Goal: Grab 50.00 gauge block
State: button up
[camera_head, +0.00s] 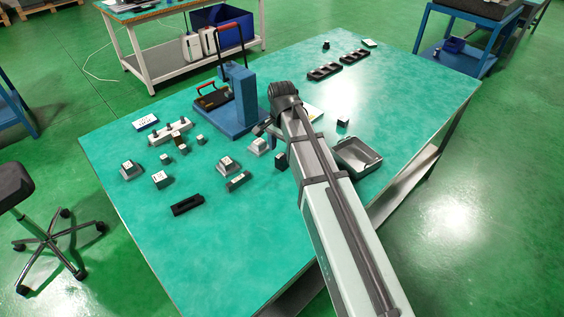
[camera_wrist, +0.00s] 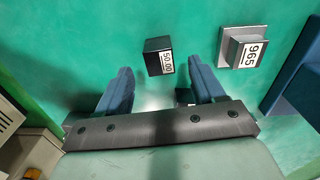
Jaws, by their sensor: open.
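The 50.00 gauge block (camera_wrist: 157,57) is a small dark block with a white label reading 50.00, on the green table in the wrist view. It appears to be the dark block (camera_head: 281,160) just left of my arm in the head view. My gripper (camera_wrist: 159,67) is open, its two blue fingers apart and empty. The block shows just beyond the fingertips, near the middle of the gap; how far below them it lies is unclear. In the head view my arm hides most of the gripper.
A 965 block (camera_wrist: 248,52) on a grey base stands right of the 50.00 block. A blue fixture (camera_head: 235,110) stands behind-left, and a grey tray (camera_head: 358,156) lies right of my arm. Several other blocks and a black slotted piece (camera_head: 187,205) lie left.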

aim_at(282, 157)
jog(key=shift+f, duration=2.4)
jog(key=shift+c, duration=0.5)
grip_shut()
